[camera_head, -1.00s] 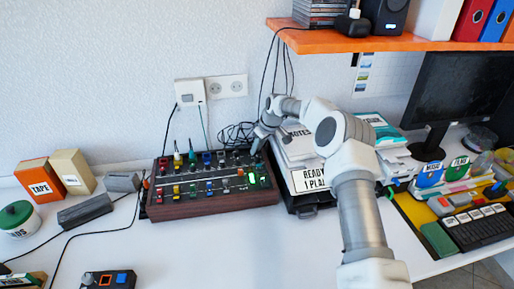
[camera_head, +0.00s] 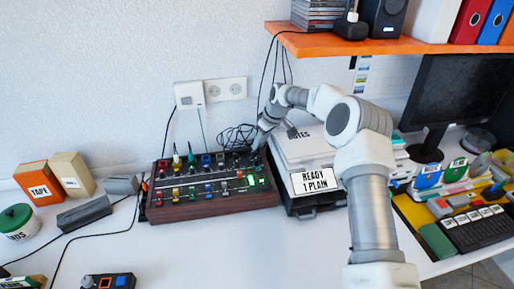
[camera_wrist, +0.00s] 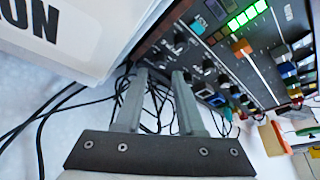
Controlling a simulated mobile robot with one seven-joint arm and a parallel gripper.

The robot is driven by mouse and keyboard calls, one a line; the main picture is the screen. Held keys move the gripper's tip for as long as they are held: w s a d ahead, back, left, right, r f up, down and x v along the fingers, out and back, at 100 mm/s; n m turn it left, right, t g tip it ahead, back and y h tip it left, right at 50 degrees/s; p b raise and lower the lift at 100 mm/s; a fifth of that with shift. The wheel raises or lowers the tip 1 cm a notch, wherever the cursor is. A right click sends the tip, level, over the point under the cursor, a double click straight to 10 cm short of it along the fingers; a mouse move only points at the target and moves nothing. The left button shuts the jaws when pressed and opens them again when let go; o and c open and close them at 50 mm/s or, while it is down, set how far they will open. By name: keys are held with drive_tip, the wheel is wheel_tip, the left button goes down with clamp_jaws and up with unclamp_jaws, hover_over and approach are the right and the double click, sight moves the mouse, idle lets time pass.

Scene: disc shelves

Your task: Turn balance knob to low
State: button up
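The mixer (camera_head: 205,210) is a dark console with a wooden frame and several coloured knobs, standing against the wall. In the wrist view its panel (camera_wrist: 265,85) is at the upper right, with lit green bars (camera_wrist: 247,15) and an orange slider (camera_wrist: 241,46). Several black knobs (camera_wrist: 180,39) lie along its near edge; I cannot read which is the balance knob. My gripper (camera_wrist: 160,78) is open, its two fingers apart with only cables and table visible between them. Its tips are close to the black knobs. In the head view my gripper (camera_head: 257,141) is at the mixer's back right corner.
A stack of white papers (camera_head: 300,150) on a black tray stands right of the mixer, close beside my arm. Loose black cables (camera_head: 236,136) lie behind the mixer. An orange shelf (camera_head: 350,43) hangs above.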

drive_tip(key=v, duration=0.6)
drive_tip(key=shift+r, duration=0.35)
drive_tip(key=shift+s+d, duration=0.15)
drive_tip(key=shift+s, duration=0.05)
